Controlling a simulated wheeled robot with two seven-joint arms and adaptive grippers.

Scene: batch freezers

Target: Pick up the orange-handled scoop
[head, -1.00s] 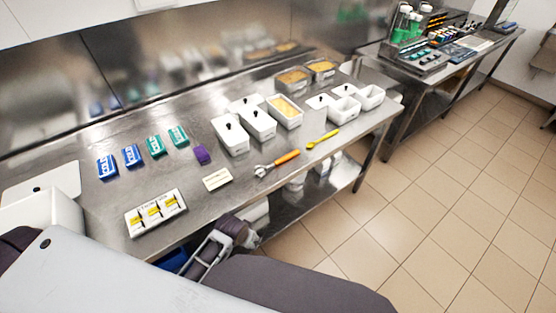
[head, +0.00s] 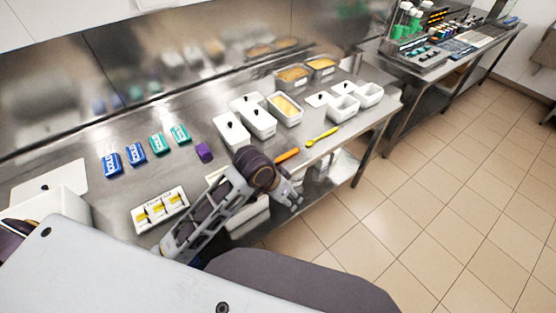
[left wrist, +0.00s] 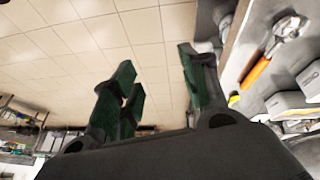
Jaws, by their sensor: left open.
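The orange-handled scoop lies on the steel table near its front edge. In the head view only its orange handle (head: 288,154) shows, as my arm covers its metal end. In the left wrist view its orange handle (left wrist: 256,73) and metal head are at the upper right, to the right of the fingers. My left gripper (head: 292,197) is open and empty, out beyond the table's front edge and apart from the scoop. Its green-padded fingers (left wrist: 158,88) point over the tiled floor. My right gripper is not in view.
A yellow spatula (head: 322,137) lies just right of the scoop. White lidded tubs (head: 231,130) and a tub of yellow ice cream (head: 285,108) stand behind it. A purple box (head: 204,152) and a white tray with yellow items (head: 160,209) are to the left. A lower shelf is under the table.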

